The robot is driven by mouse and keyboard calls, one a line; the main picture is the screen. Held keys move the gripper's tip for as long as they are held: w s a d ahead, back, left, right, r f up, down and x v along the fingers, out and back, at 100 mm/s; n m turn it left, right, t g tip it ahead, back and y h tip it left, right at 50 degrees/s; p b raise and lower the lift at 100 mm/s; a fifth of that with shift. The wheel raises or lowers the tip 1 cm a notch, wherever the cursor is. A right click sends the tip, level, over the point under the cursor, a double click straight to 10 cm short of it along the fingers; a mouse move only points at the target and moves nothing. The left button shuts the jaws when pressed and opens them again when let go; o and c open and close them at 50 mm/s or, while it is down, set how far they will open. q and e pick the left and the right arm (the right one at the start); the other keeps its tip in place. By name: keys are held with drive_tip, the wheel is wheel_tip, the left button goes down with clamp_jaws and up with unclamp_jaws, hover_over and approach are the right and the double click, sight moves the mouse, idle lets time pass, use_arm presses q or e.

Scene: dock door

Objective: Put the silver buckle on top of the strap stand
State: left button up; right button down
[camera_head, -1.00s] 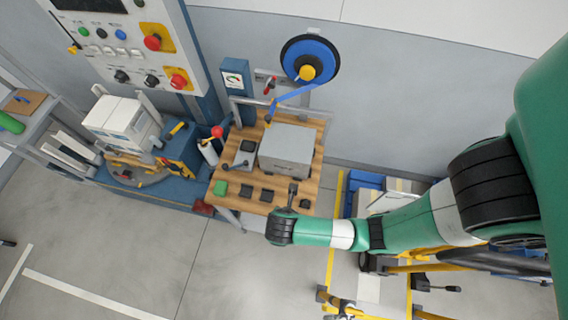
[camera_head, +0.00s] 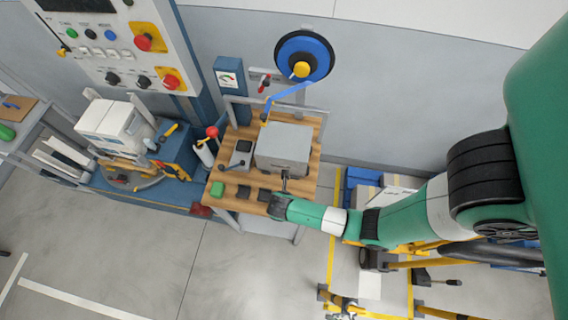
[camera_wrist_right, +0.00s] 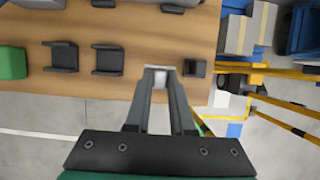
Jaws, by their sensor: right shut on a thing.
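My right gripper (camera_wrist_right: 160,78) is shut on a small silver-grey piece, which looks like the silver buckle (camera_wrist_right: 158,75), near the front edge of the wooden table. The fingers hide part of it. In the head view the right gripper (camera_head: 285,178) is just in front of the grey box (camera_head: 283,147), and the buckle is too small to make out. A blue strap (camera_head: 287,96) runs from a reel (camera_head: 303,57) down to the back of the table. I cannot tell for certain which part is the strap stand. My left gripper is not in view.
Black holders (camera_wrist_right: 107,60) stand left of the gripper, and a small dark holder (camera_wrist_right: 195,68) is close on its right. A green block (camera_head: 217,188) sits at the table's left front. A red-knobbed lever (camera_head: 212,132) stands on the left. Open floor lies in front.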

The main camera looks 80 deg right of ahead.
drive_tip(key=shift+w+d+f, duration=0.4)
drive_tip(key=shift+d+f, duration=0.2)
drive_tip(key=shift+f, duration=0.25)
drive_tip(key=shift+w+d+f+b, duration=0.15)
drive_tip(key=shift+f+b, duration=0.65)
drive_tip(key=shift+f, duration=1)
drive_tip(key=shift+f, duration=0.1)
drive_tip(key=c, duration=0.8)
unclamp_jaws()
drive_tip(key=shift+r, duration=0.2)
drive_tip(key=p+v, duration=0.3)
drive_tip(key=v, duration=0.8)
drive_tip(key=shift+r+p, duration=0.35)
